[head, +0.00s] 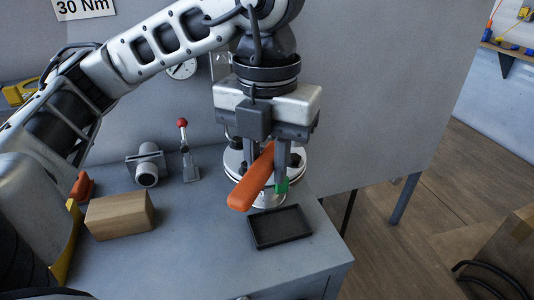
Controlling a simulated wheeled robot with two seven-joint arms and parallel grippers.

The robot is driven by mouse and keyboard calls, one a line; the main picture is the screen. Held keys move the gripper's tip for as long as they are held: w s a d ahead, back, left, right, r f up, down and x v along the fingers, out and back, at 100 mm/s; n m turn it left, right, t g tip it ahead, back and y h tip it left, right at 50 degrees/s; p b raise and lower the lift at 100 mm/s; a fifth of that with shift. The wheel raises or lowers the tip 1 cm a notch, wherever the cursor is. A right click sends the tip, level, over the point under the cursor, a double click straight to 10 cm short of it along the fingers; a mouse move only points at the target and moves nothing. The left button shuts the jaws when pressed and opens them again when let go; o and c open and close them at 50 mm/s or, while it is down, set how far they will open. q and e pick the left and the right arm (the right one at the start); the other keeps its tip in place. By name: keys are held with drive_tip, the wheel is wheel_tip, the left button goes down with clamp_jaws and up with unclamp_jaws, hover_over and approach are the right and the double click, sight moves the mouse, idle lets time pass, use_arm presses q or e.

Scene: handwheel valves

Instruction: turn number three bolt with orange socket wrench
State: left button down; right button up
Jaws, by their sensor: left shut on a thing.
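My left gripper (266,163) points down over the bench, shut on the orange socket wrench. The orange handle (251,182) of the wrench slants out between the fingers toward the lower left. Its socket end is hidden behind the gripper. Below and behind the fingers is a round metal flange (236,166) with dark bolts around its rim. I cannot read any bolt numbers, so I cannot tell which one is number three or whether the socket sits on a bolt. A small green piece (282,187) shows beside the right finger. My right gripper is not in view.
A black shallow tray (280,228) lies in front of the flange. A wooden block (120,215), a grey pipe fitting (147,165) and a red-knobbed lever (187,155) stand to the left. A "30 Nm" sign (84,6) hangs behind. The front bench top is mostly clear.

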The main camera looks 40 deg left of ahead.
use_arm(q)
drive_tip(key=shift+f+b, duration=0.45)
drive_tip(key=shift+f, duration=0.4)
drive_tip(key=shift+r, duration=0.1)
idle(0.5)
